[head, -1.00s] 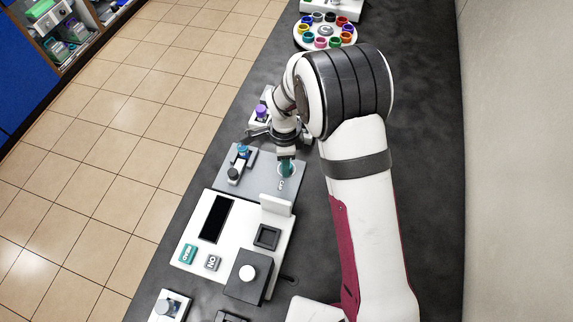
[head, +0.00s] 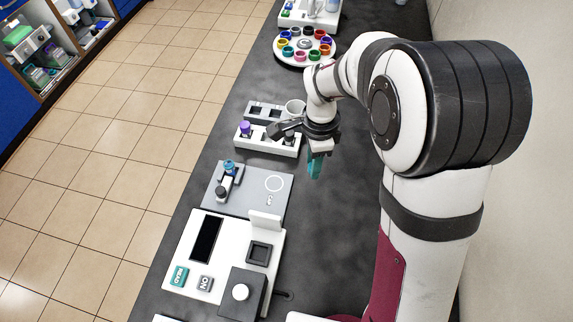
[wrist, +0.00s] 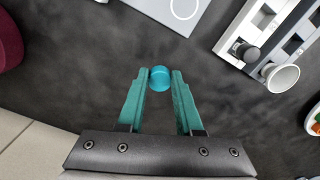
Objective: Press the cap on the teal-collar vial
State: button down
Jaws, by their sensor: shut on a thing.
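My gripper (head: 316,172) is shut on a small round teal-blue piece (wrist: 160,78), which looks like the cap. It holds it above bare dark bench, to the right of the grey plate (head: 207,200). In the head view the fingers hide the piece. A small vial-like item with a blue upper part (head: 229,168) stands at the left of the grey plate, beside a dark-topped fitting. Whether it is the teal-collar vial is too small to tell. The white ring mark (head: 274,184) on the plate is bare.
A white rack (head: 262,145) with a purple-topped vial (head: 244,128) and a white cup (head: 295,107) is behind the plate. A white device with a dark screen (head: 206,238) is in front. A round carousel of coloured pots (head: 305,62) stands farther back. Bench to the right is clear.

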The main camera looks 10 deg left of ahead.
jog(key=shift+d+r, duration=0.4)
jog(key=shift+d, duration=0.25)
jog(key=shift+w+r, duration=0.15)
jog(key=shift+r, duration=0.05)
jog(key=w+a+r+n, duration=0.1)
jog(key=w+a+n, duration=0.1)
jog(key=a, duration=1.1)
send_near(226, 163)
jog(key=shift+n, duration=0.4)
jog(key=shift+f, duration=3.1)
jog(key=shift+f, duration=0.15)
grip_release()
